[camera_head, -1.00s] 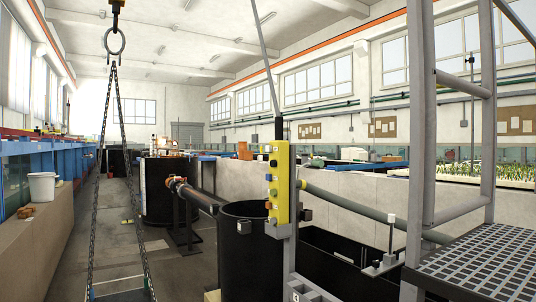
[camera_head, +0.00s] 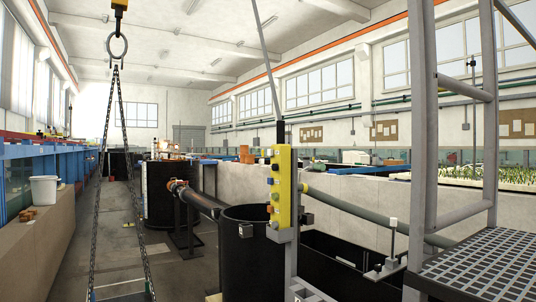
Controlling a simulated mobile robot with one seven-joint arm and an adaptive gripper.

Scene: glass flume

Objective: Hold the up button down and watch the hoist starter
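A yellow push-button pendant (camera_head: 283,190) hangs upright in the middle of the view, with several small coloured buttons down its left side. The buttons are too small for me to tell which one is up, or whether any is pressed. A grey cable rises from the pendant's top. The hoist's lifting ring (camera_head: 118,47) hangs at the upper left, with two chains (camera_head: 104,140) spreading down from it. I cannot make out a hoist starter. My gripper is not in view, and nothing is seen touching the pendant.
A large black tub (camera_head: 240,260) stands behind and below the pendant. A grey ladder frame (camera_head: 422,130) and grated platform (camera_head: 480,265) block the right. A white bucket (camera_head: 43,189) stands on the left ledge.

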